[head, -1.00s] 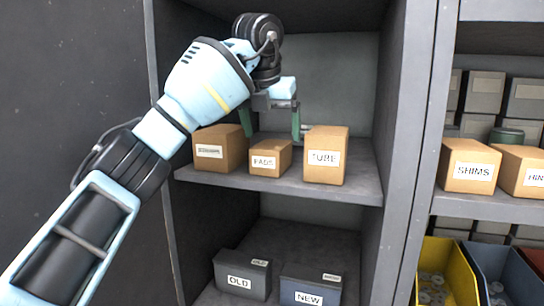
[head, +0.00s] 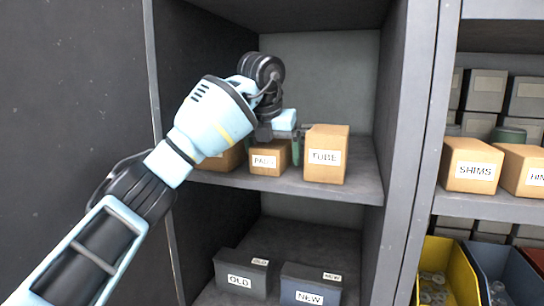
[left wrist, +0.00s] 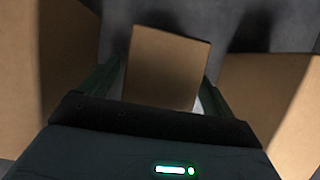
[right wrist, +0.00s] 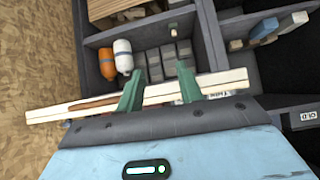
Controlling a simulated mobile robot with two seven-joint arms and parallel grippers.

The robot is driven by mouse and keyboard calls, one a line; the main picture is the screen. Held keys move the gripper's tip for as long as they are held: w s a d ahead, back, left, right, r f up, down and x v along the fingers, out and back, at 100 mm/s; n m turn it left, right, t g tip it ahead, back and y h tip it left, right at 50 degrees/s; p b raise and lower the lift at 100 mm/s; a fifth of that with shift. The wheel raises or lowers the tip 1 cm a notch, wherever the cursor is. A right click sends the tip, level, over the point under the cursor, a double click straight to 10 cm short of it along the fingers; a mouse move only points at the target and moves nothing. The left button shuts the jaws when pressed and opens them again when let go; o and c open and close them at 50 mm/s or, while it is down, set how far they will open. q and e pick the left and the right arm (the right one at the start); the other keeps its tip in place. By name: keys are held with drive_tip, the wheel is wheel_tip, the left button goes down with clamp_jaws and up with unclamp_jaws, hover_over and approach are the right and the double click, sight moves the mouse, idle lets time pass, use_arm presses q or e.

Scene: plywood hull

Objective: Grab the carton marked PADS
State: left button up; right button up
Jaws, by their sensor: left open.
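The PADS carton (head: 264,161) is a small brown box with a white label. It stands on the upper shelf, between a partly hidden carton on its left and the taller TUBE carton. My left gripper (head: 276,146) is open and lowered over it from above; the arm partly covers the view. In the left wrist view the carton top (left wrist: 165,66) lies between the two green fingers, with a small gap visible at the left finger. Contact on the other side is unclear. My right gripper (right wrist: 160,88) shows in its wrist view, fingers apart, in front of a long pale board.
The TUBE carton (head: 326,155) stands close on the right, and the left carton (head: 222,160) is close on the other side. The shelf wall (head: 398,120) is further right. OLD (head: 241,275) and NEW (head: 311,284) bins sit below.

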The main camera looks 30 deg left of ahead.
use_arm(q)
drive_tip(key=shift+f, duration=0.3)
idle(0.5)
drive_tip(key=c, duration=1.2)
